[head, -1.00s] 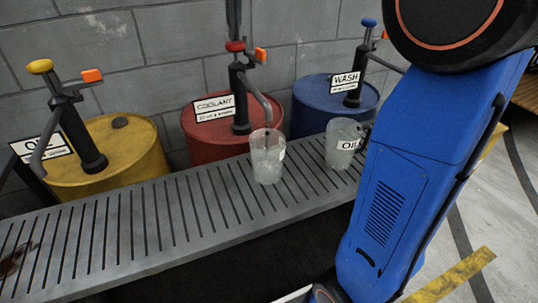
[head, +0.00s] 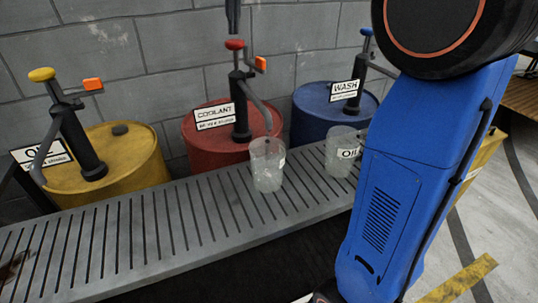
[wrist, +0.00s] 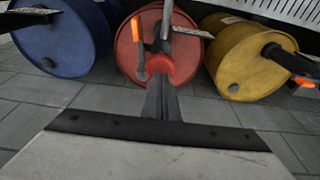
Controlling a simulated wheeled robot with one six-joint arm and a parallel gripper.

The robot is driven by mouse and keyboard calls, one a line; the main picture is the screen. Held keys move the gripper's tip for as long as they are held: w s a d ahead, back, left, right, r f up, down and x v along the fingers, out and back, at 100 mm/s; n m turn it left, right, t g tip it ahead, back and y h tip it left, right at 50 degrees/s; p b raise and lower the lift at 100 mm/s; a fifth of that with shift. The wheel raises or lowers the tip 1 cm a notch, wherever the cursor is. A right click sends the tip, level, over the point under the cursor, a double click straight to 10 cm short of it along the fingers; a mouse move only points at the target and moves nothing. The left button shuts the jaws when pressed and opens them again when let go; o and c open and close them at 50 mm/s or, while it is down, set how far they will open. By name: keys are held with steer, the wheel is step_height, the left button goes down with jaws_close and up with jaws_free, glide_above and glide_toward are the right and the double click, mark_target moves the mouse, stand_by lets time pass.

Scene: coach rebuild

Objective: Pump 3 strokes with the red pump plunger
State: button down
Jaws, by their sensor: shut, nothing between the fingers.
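The red pump plunger knob (head: 234,44) tops the black pump on the red COOLANT drum (head: 190,130) in the head view. A short length of rod shows below the knob. My gripper (head: 232,30) comes down from the top edge, shut and empty, with its tips just above the knob. In the wrist view, my gripper's dark fingers (wrist: 161,82) are together and point at the red knob (wrist: 178,66); I cannot tell there whether they touch it. A clear beaker (head: 267,170) stands on the slatted bench near the end of the coolant spout.
A yellow drum (head: 130,165) with a yellow-knobbed pump stands left, a blue WASH drum (head: 315,120) right. Orange tabs (head: 261,64) stick out beside the pumps. My blue arm covers the right side.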

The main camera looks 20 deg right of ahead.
mark_target(235, 40)
steer(key=shift+f, duration=0.55)
stand_by(0.4)
steer(key=shift+f, duration=2.75)
steer(key=shift+r, duration=3.3)
